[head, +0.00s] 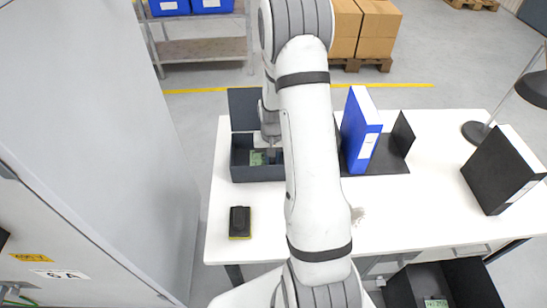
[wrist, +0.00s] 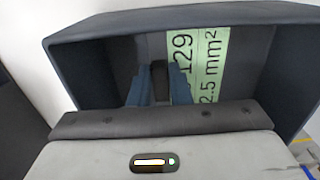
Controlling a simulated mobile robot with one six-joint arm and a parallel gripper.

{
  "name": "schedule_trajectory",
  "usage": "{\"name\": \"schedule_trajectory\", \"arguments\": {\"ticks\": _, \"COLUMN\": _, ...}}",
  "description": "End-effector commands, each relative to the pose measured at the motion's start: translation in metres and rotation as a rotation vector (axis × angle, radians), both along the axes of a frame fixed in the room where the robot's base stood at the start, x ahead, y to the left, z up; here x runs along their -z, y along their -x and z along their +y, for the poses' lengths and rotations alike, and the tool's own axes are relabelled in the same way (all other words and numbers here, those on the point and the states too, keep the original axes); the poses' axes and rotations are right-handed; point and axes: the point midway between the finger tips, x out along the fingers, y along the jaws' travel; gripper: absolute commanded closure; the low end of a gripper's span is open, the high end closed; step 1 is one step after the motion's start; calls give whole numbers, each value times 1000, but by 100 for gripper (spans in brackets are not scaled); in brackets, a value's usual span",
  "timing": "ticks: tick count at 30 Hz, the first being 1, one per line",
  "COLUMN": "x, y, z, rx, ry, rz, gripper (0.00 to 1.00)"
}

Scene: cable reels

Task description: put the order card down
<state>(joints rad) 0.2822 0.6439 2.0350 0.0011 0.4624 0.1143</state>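The green order card (wrist: 208,65), printed "129" and "2.5 mm²", is inside a dark open box in the wrist view. The box (head: 257,174) stands at the table's left end in the head view, where the card shows as a small green patch (head: 257,158). My gripper (wrist: 160,85) reaches down into the box, its two blue fingers apart with a dark upright piece between them. The right finger covers part of the card's left side. Whether the fingers press on the dark piece, and whether it belongs to the card, I cannot tell.
A black and yellow device (head: 240,222) lies in front of the box. A blue binder (head: 360,130) stands right of my arm, and a black binder (head: 502,170) and lamp (head: 478,131) are farther right. A dark bin (head: 460,285) with a green label is lower right. A grey cabinet (head: 95,120) is left.

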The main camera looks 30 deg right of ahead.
Motion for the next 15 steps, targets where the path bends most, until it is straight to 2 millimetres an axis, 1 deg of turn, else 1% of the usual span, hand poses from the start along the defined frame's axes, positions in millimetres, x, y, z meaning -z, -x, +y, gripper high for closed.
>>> {"name": "schedule_trajectory", "arguments": {"ticks": 1, "x": -1, "y": 0, "z": 0, "rx": 0, "ry": 0, "rz": 0, "gripper": 79}}
{"name": "schedule_trajectory", "arguments": {"ticks": 7, "x": -1, "y": 0, "z": 0, "rx": -1, "ry": 0, "rz": 0, "gripper": 63}}
{"name": "schedule_trajectory", "arguments": {"ticks": 15, "x": -3, "y": 0, "z": 0, "rx": -1, "ry": 0, "rz": 0, "gripper": 63}}
